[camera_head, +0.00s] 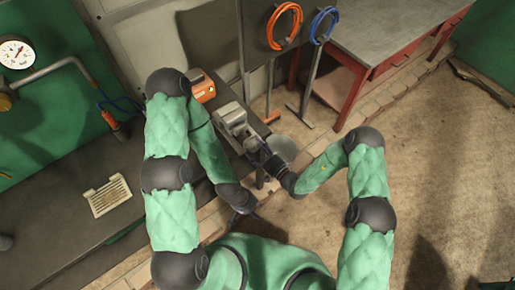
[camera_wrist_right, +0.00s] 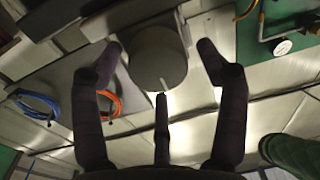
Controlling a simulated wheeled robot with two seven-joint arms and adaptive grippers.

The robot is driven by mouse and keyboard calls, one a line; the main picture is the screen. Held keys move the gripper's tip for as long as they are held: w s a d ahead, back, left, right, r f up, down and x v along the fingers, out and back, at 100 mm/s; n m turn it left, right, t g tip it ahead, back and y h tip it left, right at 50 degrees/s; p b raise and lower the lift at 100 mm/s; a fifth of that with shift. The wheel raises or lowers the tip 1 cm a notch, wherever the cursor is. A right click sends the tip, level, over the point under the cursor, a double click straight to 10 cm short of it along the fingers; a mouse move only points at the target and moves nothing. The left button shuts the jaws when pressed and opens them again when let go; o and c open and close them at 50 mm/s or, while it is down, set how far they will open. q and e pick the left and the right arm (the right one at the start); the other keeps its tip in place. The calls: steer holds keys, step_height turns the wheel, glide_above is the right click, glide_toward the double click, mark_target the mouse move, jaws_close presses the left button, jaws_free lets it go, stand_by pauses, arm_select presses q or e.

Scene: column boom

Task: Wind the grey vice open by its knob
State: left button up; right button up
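The grey vice (camera_head: 233,119) stands on the dark bench in the middle of the head view. My right gripper (camera_head: 268,160) is at the vice's near right end, and its fingertips are hard to make out there. In the right wrist view the vice's round grey knob (camera_wrist_right: 157,60), with a pale mark on its rim, lies between the fingertips of my right gripper (camera_wrist_right: 160,47). The fingers are spread, with a gap on each side of the knob. My left gripper (camera_head: 242,205) is low, near the bench's front edge; its fingers are too small and dark to read.
An orange box (camera_head: 203,89) sits on the bench behind the vice. A pale slotted tray (camera_head: 109,196) lies on the bench at the left. An orange hose coil (camera_head: 284,27) and a blue hose coil (camera_head: 323,26) hang behind. A red-framed table (camera_head: 390,40) stands at the back right.

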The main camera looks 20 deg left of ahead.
steer(key=c, duration=0.8)
steer(key=shift+o, duration=0.2)
steer(key=shift+r+n, duration=0.15)
steer(key=shift+n, duration=0.15)
